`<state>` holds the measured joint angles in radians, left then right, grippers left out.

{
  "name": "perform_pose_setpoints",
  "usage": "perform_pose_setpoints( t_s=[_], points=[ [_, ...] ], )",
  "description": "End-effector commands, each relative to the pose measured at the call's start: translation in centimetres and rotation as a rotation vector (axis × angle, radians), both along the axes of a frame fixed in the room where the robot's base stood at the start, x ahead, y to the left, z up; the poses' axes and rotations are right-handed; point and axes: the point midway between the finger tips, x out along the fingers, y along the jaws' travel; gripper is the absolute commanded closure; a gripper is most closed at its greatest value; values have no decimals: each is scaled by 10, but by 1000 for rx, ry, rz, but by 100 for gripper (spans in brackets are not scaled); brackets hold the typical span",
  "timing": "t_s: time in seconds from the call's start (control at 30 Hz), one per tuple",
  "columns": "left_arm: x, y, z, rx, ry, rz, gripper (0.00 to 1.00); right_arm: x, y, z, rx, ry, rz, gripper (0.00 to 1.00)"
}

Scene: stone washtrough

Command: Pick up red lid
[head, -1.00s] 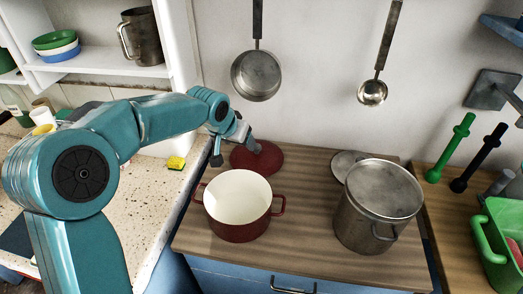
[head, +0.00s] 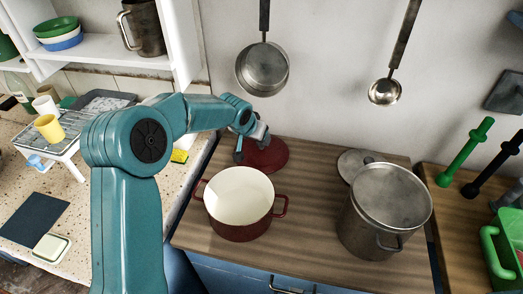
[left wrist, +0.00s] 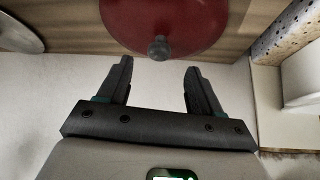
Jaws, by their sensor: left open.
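The red lid (head: 270,158) lies flat on the wooden counter behind the red pot. In the left wrist view the red lid (left wrist: 190,18) fills the top middle, with its grey knob (left wrist: 159,48) toward me. My left gripper (head: 250,150) is over the lid's left part in the head view and hides some of it. In the left wrist view my left gripper (left wrist: 157,64) is open and empty, its fingertips spread to either side of the knob, just short of it. My right gripper is not in view.
The red pot (head: 238,205), open and white inside, stands in front of the lid. A steel pot (head: 382,220) with a steel lid (head: 354,160) behind it stands at right. A pan (head: 262,72) and a ladle (head: 384,92) hang on the wall. Bare wood lies between the pots.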

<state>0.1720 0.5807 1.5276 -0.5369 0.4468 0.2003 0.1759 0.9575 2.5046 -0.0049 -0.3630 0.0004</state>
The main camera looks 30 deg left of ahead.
Motion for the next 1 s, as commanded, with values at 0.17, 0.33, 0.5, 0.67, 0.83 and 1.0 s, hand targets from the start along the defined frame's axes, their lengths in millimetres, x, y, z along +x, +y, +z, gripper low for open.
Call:
perform_pose_setpoints(
  t_s=[0.17,0.33,0.5,0.67,0.83,1.0],
  points=[
    [11,0,-12,-1,2,-1,35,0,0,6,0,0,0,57],
    [28,2,-36,0,1,0,35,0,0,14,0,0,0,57],
    [35,2,-45,-1,-1,-1,35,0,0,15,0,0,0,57],
    [35,2,-46,-1,-2,-1,35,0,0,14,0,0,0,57],
    [35,2,-46,-1,-1,-1,84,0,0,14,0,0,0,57],
    [35,2,-45,-1,-3,-1,100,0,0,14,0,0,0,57]
  ],
)
